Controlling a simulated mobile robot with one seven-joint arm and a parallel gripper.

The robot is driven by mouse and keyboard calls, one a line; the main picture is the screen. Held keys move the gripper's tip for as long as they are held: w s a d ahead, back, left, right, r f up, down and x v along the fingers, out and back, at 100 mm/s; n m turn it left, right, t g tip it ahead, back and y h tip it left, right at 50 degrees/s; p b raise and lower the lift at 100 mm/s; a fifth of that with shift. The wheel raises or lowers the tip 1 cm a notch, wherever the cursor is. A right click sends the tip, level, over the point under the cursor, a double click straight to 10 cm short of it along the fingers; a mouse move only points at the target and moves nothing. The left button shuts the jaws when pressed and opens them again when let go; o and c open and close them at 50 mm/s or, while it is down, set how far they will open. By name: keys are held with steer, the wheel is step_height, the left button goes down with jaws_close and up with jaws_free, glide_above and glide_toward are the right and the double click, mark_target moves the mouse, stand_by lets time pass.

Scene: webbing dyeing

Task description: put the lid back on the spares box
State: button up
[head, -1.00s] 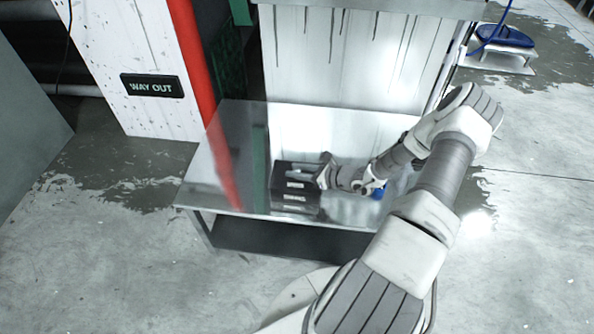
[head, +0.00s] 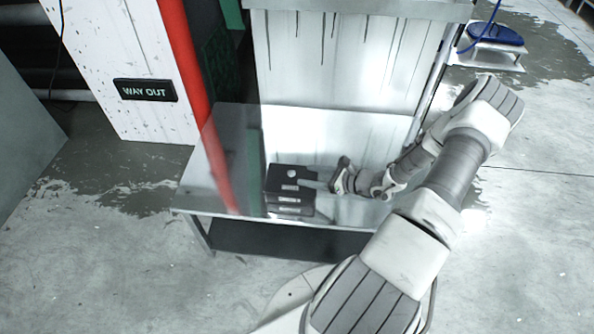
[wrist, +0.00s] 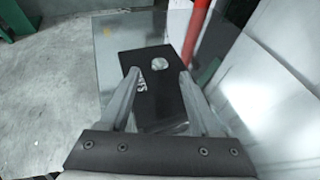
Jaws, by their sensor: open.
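The black spares box (head: 290,197) stands on the metal table, with a pale label on its front. Its dark lid (head: 283,168) lies on top and looks seated; I see no clear gap, though the view is small. A pale round knob (head: 292,173) stands on the lid. In the wrist view the dark lid (wrist: 150,98) and the knob (wrist: 159,63) show between and beyond the finger ends. My gripper (wrist: 158,74) is open and empty. In the head view my gripper (head: 312,181) is at the box's right side, its fingers pointing towards it, apart from the knob.
The shiny table (head: 230,120) has clear room left of the box. A pale streaked tank (head: 350,65) rises behind it. A red post (head: 187,60) and a "WAY OUT" sign (head: 145,90) stand at the left. A blue item on a stand (head: 495,34) is far right.

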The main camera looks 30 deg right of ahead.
steer(key=shift+p+v, duration=0.3)
steer(key=shift+v, duration=2.1)
